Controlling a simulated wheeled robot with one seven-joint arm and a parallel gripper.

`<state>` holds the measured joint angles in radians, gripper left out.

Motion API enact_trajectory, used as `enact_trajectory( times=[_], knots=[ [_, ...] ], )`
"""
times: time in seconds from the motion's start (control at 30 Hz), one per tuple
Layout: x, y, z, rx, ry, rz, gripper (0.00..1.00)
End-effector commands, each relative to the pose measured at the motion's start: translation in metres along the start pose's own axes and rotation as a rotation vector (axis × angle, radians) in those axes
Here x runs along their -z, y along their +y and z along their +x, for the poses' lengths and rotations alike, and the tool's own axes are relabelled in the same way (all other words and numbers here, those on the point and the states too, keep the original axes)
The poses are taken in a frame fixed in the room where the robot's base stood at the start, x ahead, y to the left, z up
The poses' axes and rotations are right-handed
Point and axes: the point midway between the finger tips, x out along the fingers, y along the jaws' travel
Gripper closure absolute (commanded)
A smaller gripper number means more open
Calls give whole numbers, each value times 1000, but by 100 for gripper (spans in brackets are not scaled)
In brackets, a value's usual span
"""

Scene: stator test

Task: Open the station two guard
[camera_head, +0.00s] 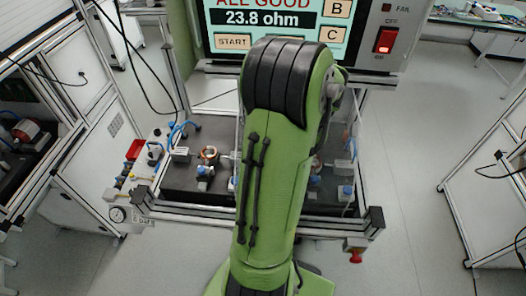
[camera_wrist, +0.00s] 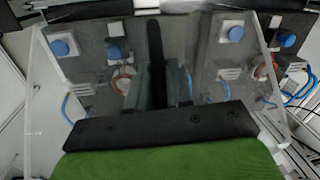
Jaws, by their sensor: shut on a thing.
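In the wrist view my gripper (camera_wrist: 158,88) reaches over the test bed, shut on a part of the clear guard; the grip itself is blurred. A dark upright bar (camera_wrist: 154,50) shows between the fingers. The guard's clear edge (camera_wrist: 42,105) runs down the left, and another clear edge shows at the right. Through it I see stations with blue knobs and copper-coloured rings. In the head view my green arm covers the middle of the bench and hides the gripper and most of the guard. I cannot tell how far the guard is raised.
A test panel (camera_head: 283,18) above the bench reads "ALL GOOD" and 23.8 ohm, with a red switch (camera_head: 386,40) at its right. A gauge (camera_head: 117,214) is at the front left. Floor is clear at right.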

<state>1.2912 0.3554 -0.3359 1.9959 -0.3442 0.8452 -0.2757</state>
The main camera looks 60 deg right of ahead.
Motion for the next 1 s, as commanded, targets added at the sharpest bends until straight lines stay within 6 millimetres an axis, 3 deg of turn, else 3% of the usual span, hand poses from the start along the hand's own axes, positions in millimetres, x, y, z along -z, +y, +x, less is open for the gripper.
enact_trajectory(
  times=[0.1,0.3,0.53,0.87,0.9,1.0],
  knots=[
    [-4,28,-4,-1,1,4,100],
    [-8,56,-8,-2,2,1,100],
    [-9,68,-10,-2,2,0,100],
    [-9,70,-10,-6,4,4,100],
    [-9,70,-10,-6,5,4,74],
    [-9,69,-10,-5,4,3,74]
  ],
)
